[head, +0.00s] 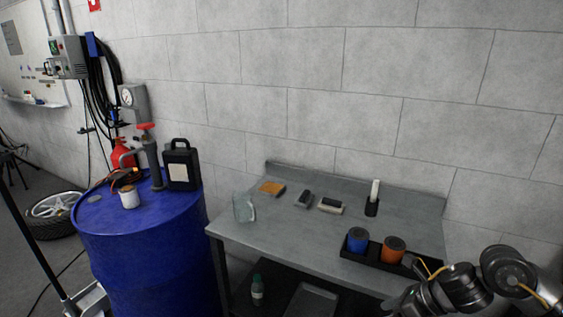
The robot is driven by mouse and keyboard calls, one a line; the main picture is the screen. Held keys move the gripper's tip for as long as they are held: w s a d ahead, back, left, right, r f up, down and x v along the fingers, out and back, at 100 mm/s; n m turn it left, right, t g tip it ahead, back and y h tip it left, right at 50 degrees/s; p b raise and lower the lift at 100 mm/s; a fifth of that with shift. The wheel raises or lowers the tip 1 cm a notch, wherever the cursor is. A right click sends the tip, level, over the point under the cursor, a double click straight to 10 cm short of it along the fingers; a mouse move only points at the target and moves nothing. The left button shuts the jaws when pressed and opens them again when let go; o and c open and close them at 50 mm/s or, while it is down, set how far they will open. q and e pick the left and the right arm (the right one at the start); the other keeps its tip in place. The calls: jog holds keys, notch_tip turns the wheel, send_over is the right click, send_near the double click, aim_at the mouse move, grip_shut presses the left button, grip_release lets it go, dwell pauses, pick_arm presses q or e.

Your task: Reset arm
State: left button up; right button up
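My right arm comes in at the lower right corner, bent, with a yellow cable along it. Its dark wrist and gripper end (402,303) hang low in front of the bench's right front edge, partly cut off by the bottom of the picture. I cannot make out its fingers or whether they are open. My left arm and gripper are not in view.
A grey metal bench (285,233) holds a black tray (372,254) with a blue roll (357,240) and an orange roll (394,250), a clear container (244,207), brushes and an orange sponge (271,188). A blue drum (150,250) stands left.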

jog(key=w+a+f+m+t+y, duration=0.1)
jog(key=w+a+f+m+t, duration=0.1)
jog(key=w+f+m, duration=0.35)
jog(key=w+a+f+m+t, duration=0.1)
jog(key=w+f+m, duration=0.1)
jog(key=f+m, duration=0.65)
jog(key=s+d+f+m+t+h, duration=0.1)
jog(key=s+d+f+m, duration=0.15)
jog(key=f+m, duration=0.5)
jog(key=s+d+f+m+h, duration=0.1)
jog(key=s+f+m+h, duration=0.2)
jog(key=f, duration=0.7)
jog(key=s+d+f+m+g+h, duration=0.25)
jog(key=s+f+m, duration=0.85)
jog(key=s+f, duration=0.7)
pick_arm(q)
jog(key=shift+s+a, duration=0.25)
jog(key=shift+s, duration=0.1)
pick_arm(e)
jog(key=s+f+m+g+h, duration=0.1)
jog(key=s+f+m+g, duration=0.1)
jog(key=s, duration=1)
jog(key=s+f+m+g+h, duration=0.1)
jog(key=s+f+m, duration=0.3)
jog(key=s, duration=0.8)
jog(key=shift+s+d+f+g, duration=0.15)
jog(key=shift+s+d+g, duration=0.05)
jog(key=shift+s+g, duration=0.2)
